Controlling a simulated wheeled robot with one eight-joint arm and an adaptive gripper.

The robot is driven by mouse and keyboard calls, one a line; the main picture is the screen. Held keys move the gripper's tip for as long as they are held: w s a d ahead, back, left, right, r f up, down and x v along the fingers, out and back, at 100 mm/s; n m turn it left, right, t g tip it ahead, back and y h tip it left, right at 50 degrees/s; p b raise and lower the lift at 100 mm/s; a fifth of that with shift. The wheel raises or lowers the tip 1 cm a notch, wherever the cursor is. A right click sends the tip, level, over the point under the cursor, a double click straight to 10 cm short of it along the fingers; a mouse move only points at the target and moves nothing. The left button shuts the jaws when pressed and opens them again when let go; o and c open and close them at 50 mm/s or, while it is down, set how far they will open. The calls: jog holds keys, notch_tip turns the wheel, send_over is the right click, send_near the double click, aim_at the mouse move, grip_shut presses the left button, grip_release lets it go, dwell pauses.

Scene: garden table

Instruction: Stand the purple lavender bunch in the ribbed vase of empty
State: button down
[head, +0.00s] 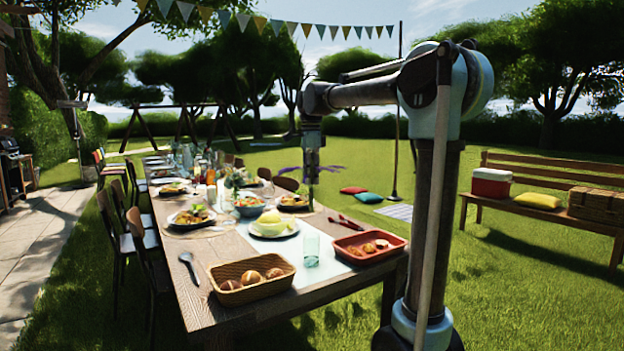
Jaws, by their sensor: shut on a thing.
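My gripper (312,200) hangs pointing down above the right edge of the long table. It is shut on what looks like the purple lavender bunch (291,170). Dark purple stems stick out on both sides of the fingers, lying roughly level; the fingers hide the middle of the bunch. A pale green clear glass vessel (312,251) stands upright on the table's near part, in front of and below my gripper and apart from it. It looks empty. I cannot tell from here whether it is ribbed or is the vase.
Close to the glass vessel are a red tray (368,260) with food, a wicker basket (228,297) of bread rolls and a plate with a yellow-green item (270,222). Plates, bottles and flowers crowd the table (210,255) farther back. A bench (560,187) stands right.

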aim_at(311, 210)
jog(key=shift+f, duration=0.15)
jog(key=shift+f, duration=1.8)
jog(key=shift+w+f, duration=0.1)
jog(key=shift+f, duration=5.1)
jog(key=c, duration=1.6)
grip_release()
jog(key=shift+c, duration=0.2)
notch_tip(311, 210, up, 12)
jog(key=shift+f, duration=0.1)
